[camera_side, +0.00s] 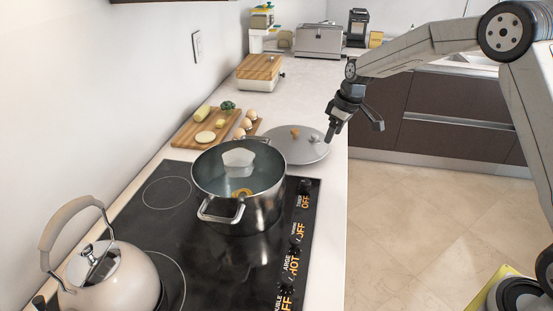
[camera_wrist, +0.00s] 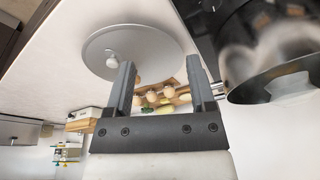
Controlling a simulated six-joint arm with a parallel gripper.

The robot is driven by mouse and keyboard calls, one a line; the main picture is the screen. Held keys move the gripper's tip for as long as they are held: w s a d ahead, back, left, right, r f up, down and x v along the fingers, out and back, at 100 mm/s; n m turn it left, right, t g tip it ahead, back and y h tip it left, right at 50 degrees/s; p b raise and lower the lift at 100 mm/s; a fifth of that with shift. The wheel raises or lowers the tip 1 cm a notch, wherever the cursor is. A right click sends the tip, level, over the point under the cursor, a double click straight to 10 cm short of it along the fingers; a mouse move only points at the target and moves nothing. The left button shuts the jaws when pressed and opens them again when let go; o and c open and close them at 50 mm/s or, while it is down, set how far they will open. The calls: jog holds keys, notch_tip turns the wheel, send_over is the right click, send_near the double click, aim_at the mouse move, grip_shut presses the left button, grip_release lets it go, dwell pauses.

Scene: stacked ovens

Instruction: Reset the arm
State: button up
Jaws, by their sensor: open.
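My gripper (camera_side: 333,130) is held in the air at the right edge of the counter, above and beside the grey pot lid (camera_side: 308,146). In the wrist view my gripper (camera_wrist: 159,75) has its two fingers apart with nothing between them. The lid (camera_wrist: 110,50) lies flat on the counter, behind and to the right of the pot in the side view. The steel pot (camera_side: 240,195) stands uncovered on the cooktop, with liquid and a whitish item inside.
A cream kettle (camera_side: 110,285) stands on the black cooktop (camera_side: 275,265) at front left. A cutting board (camera_side: 187,135) with food and several eggs (camera_side: 250,120) lie behind the pot. A toaster (camera_side: 319,40) stands at the back.

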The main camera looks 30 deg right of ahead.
jog(key=s+a+f+m, duration=0.1)
jog(key=s+a, duration=0.1)
jog(key=s, duration=0.7)
jog(key=s+a+f+m, duration=0.1)
jog(key=s+a, duration=0.1)
jog(key=s, duration=0.6)
jog(key=s+a+f+m+h, duration=0.1)
jog(key=s+a+m, duration=0.1)
jog(key=s, duration=0.7)
jog(key=shift+s+a+f, duration=0.2)
jog(key=shift+s+a, duration=0.1)
jog(key=shift+a, duration=0.1)
